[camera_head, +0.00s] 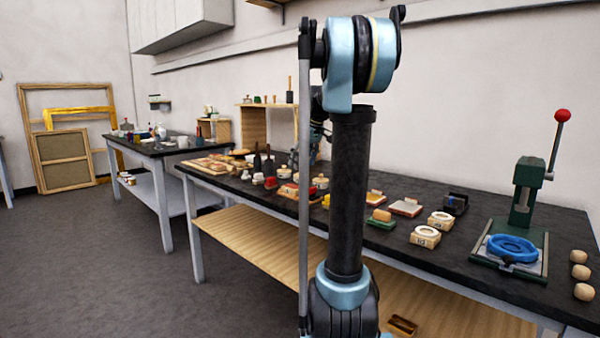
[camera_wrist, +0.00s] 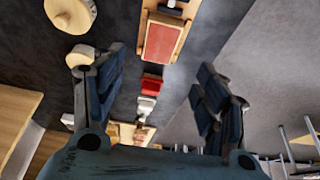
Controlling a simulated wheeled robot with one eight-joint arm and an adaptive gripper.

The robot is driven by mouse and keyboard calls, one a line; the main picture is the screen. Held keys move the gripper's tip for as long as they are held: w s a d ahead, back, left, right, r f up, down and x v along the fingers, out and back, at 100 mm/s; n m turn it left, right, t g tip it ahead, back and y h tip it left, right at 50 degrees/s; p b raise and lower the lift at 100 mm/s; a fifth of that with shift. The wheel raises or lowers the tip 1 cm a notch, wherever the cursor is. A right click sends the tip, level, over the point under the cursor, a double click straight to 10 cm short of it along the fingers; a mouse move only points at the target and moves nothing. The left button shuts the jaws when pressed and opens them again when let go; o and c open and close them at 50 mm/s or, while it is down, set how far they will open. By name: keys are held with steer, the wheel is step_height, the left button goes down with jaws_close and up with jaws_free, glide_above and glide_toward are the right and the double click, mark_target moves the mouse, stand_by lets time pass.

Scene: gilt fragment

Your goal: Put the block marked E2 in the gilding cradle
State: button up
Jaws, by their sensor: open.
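My gripper (camera_wrist: 158,78) is open in the wrist view, with its two dark fingers apart and nothing between them. In the head view it is mostly hidden behind my arm. Pale blocks with dark markings stand on the dark bench, one (camera_head: 425,236) and another (camera_head: 441,220) right of my arm; their markings are too small to read, so I cannot tell which block is E2. I cannot identify the gilding cradle for sure among the small trays and stands.
A green press (camera_head: 524,190) with a red-knobbed lever and a blue ring (camera_head: 511,247) stands at the bench's right. Several wooden balls (camera_head: 580,272) lie beside it. A red-topped tray (camera_wrist: 162,40) and a red block (camera_wrist: 152,82) show in the wrist view. A second table (camera_head: 160,150) stands left.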

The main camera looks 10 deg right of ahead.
steer(key=shift+s+r, duration=0.15)
steer(key=s+a+f+m, duration=0.1)
steer(key=s+f, duration=0.2)
steer(key=s, duration=0.5)
steer(key=s+a+f+m+g+h, duration=0.1)
steer(key=s+f, duration=0.3)
steer(key=s, duration=0.3)
steer(key=s+a+f+m, duration=0.1)
steer(key=s+f+m, duration=0.15)
steer(key=s, duration=0.55)
steer(key=s+f+m+h, duration=0.1)
steer(key=s+f+m, duration=0.1)
steer(key=s+f, duration=1.4)
steer(key=shift+s+d+h, duration=0.15)
steer(key=shift+s+h, duration=0.15)
steer(key=shift+s, duration=0.15)
steer(key=shift+d+f+m, duration=0.1)
steer(key=shift+m, duration=0.15)
steer(key=shift+w+d+f+g, duration=0.2)
steer(key=shift+w+g, duration=0.1)
steer(key=shift+w, duration=0.1)
